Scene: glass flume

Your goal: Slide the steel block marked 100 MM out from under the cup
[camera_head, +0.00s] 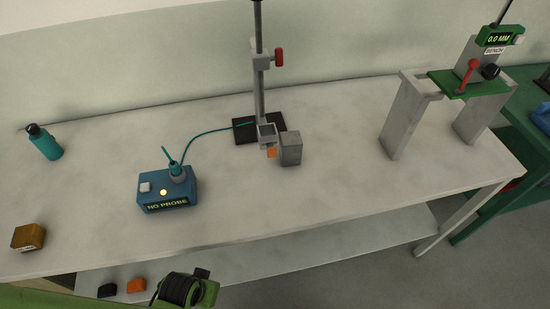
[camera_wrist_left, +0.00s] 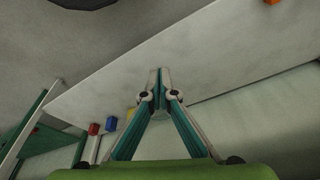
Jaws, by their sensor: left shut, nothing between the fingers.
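A grey steel block (camera_head: 290,148) stands upright on the bench beside the base of a tall stand; no marking is legible on it. A small grey square holder (camera_head: 266,132) with an orange piece (camera_head: 271,153) below it is just left of the block. My right gripper is not in view.
The blue box (camera_head: 167,192) reads NO PROBE and has a teal cable to the stand (camera_head: 260,80). A teal bottle (camera_head: 44,142) and brown block (camera_head: 28,237) are at left. A grey bridge fixture (camera_head: 405,112) stands at right. The bench front middle is clear.

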